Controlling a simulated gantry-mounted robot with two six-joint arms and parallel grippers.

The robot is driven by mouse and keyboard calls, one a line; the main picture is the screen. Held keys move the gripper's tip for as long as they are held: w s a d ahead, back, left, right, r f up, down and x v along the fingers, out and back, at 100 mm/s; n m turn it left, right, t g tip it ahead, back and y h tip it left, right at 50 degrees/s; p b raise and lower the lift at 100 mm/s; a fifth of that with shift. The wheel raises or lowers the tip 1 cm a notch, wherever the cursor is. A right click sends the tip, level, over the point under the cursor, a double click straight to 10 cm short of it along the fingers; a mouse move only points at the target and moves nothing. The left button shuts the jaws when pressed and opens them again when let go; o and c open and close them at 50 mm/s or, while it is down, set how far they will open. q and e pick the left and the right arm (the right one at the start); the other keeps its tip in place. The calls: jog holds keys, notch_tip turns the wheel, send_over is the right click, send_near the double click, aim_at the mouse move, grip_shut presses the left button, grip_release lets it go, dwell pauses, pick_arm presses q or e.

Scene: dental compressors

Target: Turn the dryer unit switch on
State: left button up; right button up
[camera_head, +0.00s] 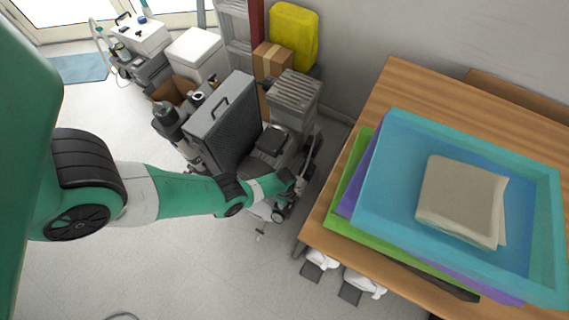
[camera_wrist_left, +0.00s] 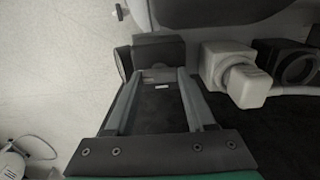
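The compressor machine stands on the floor in the head view, with a large dark grey ribbed case (camera_head: 228,125) and a lighter grey finned box (camera_head: 296,92). My left arm reaches across to its near right side, and the left gripper (camera_head: 300,184) is small there. In the left wrist view my left gripper (camera_wrist_left: 160,76) is open, its two fingers apart. A dark grey block (camera_wrist_left: 159,52) lies just beyond the fingertips, with a small pale mark (camera_wrist_left: 161,87) showing between the fingers. I cannot tell whether this is the dryer switch. Contact is unclear. My right gripper is not in view.
A wooden table (camera_head: 396,82) with stacked coloured trays (camera_head: 390,245) and a folded cloth (camera_head: 460,200) is close on the right. A pale fitting (camera_wrist_left: 238,76) and a dark round part (camera_wrist_left: 298,68) sit right of the fingers. Open floor (camera_head: 190,265) lies in front.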

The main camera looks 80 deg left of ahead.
pick_arm(q)
grip_shut()
jog(key=shift+n, duration=0.4)
jog(key=n, duration=0.3)
jog(key=shift+n, duration=0.4)
jog(key=n, duration=0.4)
jog(key=shift+n, duration=0.3)
jog(key=n, duration=0.8)
jog(key=shift+n, duration=0.3)
